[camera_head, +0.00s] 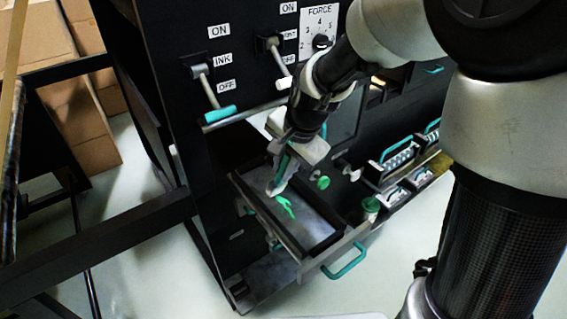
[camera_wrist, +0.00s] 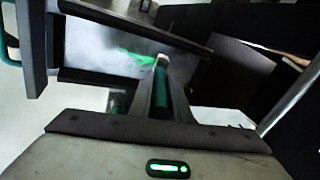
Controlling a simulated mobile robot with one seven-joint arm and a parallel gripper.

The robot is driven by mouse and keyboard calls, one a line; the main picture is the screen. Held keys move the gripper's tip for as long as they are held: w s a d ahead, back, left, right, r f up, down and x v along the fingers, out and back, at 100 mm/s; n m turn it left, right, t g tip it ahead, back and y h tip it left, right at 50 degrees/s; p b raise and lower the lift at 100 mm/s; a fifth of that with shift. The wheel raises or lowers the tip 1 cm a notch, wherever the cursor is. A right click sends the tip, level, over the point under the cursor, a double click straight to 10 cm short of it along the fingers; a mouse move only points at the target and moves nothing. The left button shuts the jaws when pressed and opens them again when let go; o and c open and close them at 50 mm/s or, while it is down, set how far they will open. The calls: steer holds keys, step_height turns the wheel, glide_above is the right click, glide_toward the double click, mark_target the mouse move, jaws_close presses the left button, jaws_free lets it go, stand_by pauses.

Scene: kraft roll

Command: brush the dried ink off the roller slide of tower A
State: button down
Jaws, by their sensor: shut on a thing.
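The pulled-out roller slide (camera_head: 325,247) is a dark-framed tray with a grey bed and a teal front handle, low on the black machine. A bright green ink patch (camera_head: 284,205) lies on its bed; it also shows in the wrist view (camera_wrist: 138,58). No tower letter is readable.
Above the slide are an ink lever (camera_head: 220,114) with a teal grip, down by OFF, a second lever (camera_head: 284,83) with a white grip, and a FORCE dial (camera_head: 320,41). Teal-handled units (camera_head: 393,160) stand at right. A black rail (camera_head: 95,237) crosses at left. Cardboard boxes (camera_head: 75,135) stand behind.

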steer(key=shift+f, duration=0.4)
steer(key=shift+s+d+b, duration=0.1)
steer(key=shift+b, duration=0.2)
